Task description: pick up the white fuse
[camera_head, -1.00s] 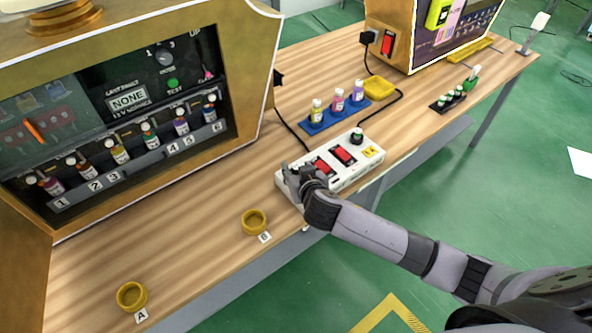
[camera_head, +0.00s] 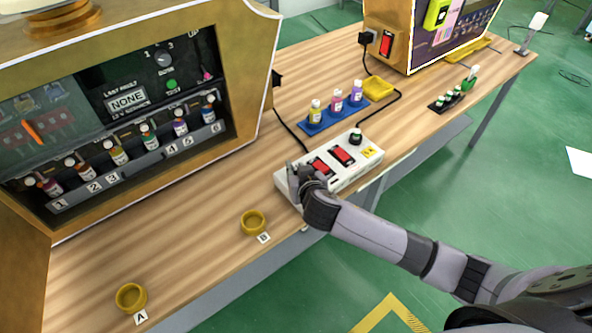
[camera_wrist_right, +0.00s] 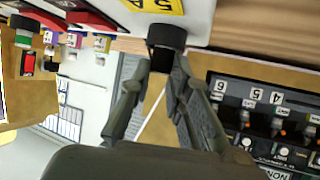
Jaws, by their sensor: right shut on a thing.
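My right gripper (camera_head: 297,173) is at the near left end of the white power strip (camera_head: 345,178). In the wrist view the fingers of my right gripper (camera_wrist_right: 160,66) are closed on a black round cap (camera_wrist_right: 166,38), which sits at the strip's edge beside a yellow label (camera_wrist_right: 158,5) reading 5A. The hand covers this end of the strip in the head view. A similar black knob (camera_head: 356,137) stands on the strip's far end. I cannot make out a white fuse in either view. My left gripper is not in view.
The strip has two red switches (camera_head: 343,155). Behind it are a blue tray (camera_head: 325,123) with several bottles and a yellow dish (camera_head: 378,88). A black rack (camera_head: 447,103) stands to the right. Two brass cups (camera_head: 253,223) are at the front left. Black cables cross the table.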

